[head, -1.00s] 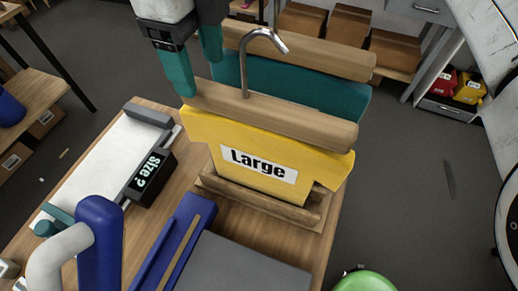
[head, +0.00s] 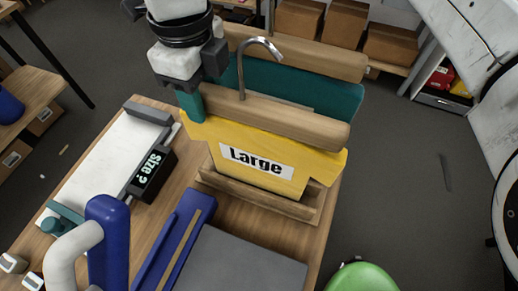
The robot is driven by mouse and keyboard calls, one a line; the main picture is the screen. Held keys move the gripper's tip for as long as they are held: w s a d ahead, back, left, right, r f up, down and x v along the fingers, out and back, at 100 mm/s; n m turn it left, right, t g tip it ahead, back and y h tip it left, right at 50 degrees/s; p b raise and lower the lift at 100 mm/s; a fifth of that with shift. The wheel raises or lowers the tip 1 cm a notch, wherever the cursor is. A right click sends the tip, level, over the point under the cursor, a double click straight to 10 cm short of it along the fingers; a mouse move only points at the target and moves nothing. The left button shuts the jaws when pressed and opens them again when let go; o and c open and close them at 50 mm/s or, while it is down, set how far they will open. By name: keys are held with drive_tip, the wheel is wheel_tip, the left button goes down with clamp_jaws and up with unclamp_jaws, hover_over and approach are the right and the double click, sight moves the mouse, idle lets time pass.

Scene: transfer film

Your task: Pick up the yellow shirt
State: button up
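The yellow shirt (head: 215,140) hangs upright from a thick wooden hanger (head: 270,118) with a curved metal hook (head: 243,75). A white label reading "Large" (head: 257,162) is on its front. Its lower edge is at a wooden stand (head: 255,195) on the table. My gripper (head: 190,105) is at the left end of this hanger, above the shirt's left shoulder. One teal finger points down there and appears close to the wood; contact is unclear. The other finger is hidden, so I cannot tell the opening.
A teal shirt (head: 310,88) on another wooden hanger (head: 295,50) is just behind. A black "Size ?" display (head: 150,175) and white board (head: 95,155) are left on the table. A blue bar (head: 175,235) and grey panel (head: 245,262) are in front. A green round object (head: 360,277) is lower right.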

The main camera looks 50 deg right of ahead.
clamp_jaws()
drive_tip(key=shift+r, duration=0.15)
idle(0.4)
